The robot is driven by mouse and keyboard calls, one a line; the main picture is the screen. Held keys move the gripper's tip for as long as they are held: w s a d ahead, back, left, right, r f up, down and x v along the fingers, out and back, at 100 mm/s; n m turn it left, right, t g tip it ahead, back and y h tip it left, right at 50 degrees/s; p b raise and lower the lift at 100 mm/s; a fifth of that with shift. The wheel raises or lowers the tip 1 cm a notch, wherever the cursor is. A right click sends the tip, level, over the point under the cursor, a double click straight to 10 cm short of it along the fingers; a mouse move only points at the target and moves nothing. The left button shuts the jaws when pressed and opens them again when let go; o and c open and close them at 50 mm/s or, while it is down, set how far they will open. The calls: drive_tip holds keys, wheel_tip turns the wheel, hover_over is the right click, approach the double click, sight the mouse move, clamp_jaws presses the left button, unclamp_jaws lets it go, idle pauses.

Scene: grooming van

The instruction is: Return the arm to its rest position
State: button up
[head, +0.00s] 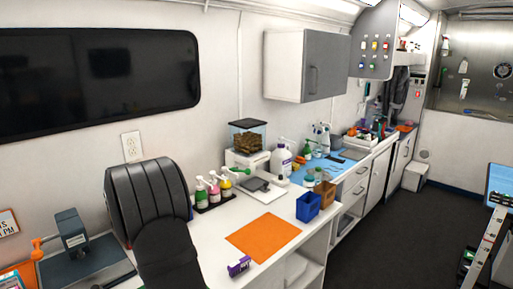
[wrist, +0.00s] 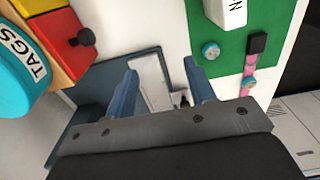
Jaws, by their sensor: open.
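My gripper (wrist: 161,78) shows in the wrist view with two blue-grey fingers spread apart. No object is held between them. Beyond the fingers lies a dark grey-blue base (wrist: 78,110) with a pale panel on it. In the head view, a black ribbed part and a rounded black part at the lower left look like my own arm, over the near end of the white counter (head: 208,233). The fingers cannot be made out in the head view. No marker of the rest position shows.
The wrist view shows a teal TAGS roll (wrist: 25,72), a red block (wrist: 73,45) and a green mat (wrist: 218,48). The counter holds a grey machine (head: 75,232), pump bottles (head: 214,187), a food dispenser (head: 248,136), a blue bin (head: 308,207), an orange mat (head: 263,237) and a purple item (head: 238,266).

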drive_tip(key=shift+s+a+f, duration=0.2)
drive_tip(key=shift+a+f, duration=0.3)
drive_tip(key=shift+a, duration=0.35)
drive_tip(key=w+d+r, duration=0.1)
drive_tip(key=d+r, duration=0.3)
drive_tip(key=d, duration=0.2)
drive_tip(key=s+d, duration=0.8)
drive_tip(key=d, duration=0.1)
drive_tip(key=shift+s+f, duration=0.2)
drive_tip(key=shift+f, duration=0.2)
drive_tip(key=shift+a, duration=0.1)
